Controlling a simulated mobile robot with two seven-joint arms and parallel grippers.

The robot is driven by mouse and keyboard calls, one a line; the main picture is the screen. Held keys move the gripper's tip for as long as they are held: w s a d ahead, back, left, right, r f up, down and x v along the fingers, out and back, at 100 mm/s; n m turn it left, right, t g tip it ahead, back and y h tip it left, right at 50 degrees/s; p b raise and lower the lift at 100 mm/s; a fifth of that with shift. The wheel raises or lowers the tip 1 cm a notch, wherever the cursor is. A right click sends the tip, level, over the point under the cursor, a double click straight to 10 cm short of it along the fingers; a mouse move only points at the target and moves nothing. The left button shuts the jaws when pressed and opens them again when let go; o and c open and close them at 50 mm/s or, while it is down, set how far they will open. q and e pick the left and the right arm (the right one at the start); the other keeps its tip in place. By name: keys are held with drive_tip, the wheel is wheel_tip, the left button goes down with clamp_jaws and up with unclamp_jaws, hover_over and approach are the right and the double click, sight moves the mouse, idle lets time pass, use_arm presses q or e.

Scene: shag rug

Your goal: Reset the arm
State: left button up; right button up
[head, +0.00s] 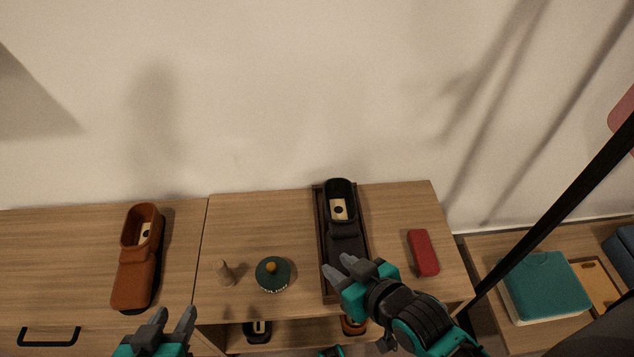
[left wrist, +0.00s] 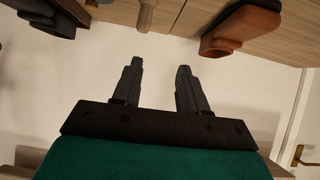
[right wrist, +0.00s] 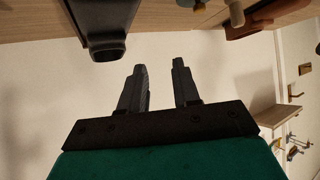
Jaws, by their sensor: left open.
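My left gripper (head: 175,316) is open and empty at the bottom of the head view, in front of the cabinet's front edge. In the left wrist view its fingers (left wrist: 157,68) stand apart with nothing between them. My right gripper (head: 338,268) is open, its fingertips overlapping the front of the black shoe (head: 341,225) and its tray (head: 322,235) in the head view. In the right wrist view its fingers (right wrist: 159,64) are apart and empty, with a black shoe (right wrist: 98,25) beyond them. I cannot tell the exact height of the right gripper over the tray.
A brown shoe (head: 137,260) stands at the left of the cabinet top (head: 240,215). A wooden peg (head: 225,273), a green round tin (head: 272,275) and a red case (head: 423,253) stand around the tray. More shoes (head: 257,331) sit on the shelf below. A teal box (head: 545,285) lies at right.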

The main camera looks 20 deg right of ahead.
use_arm(q)
drive_tip(key=s+a+r+y+p, duration=0.1)
drive_tip(key=a+r+p, duration=0.2)
drive_tip(key=r+p, duration=0.6)
drive_tip(key=p, duration=0.4)
drive_tip(key=shift+s+r, duration=0.35)
drive_tip(key=shift+r, duration=0.05)
use_arm(e)
wheel_tip(320, 180, up, 10)
drive_tip(key=s+d+h, duration=0.1)
drive_tip(key=d, duration=0.2)
drive_tip(key=shift+s, duration=0.2)
use_arm(q)
drive_tip(key=shift+d, duration=0.1)
use_arm(e)
drive_tip(key=shift+a, duration=0.15)
drive_tip(key=shift+s, duration=0.1)
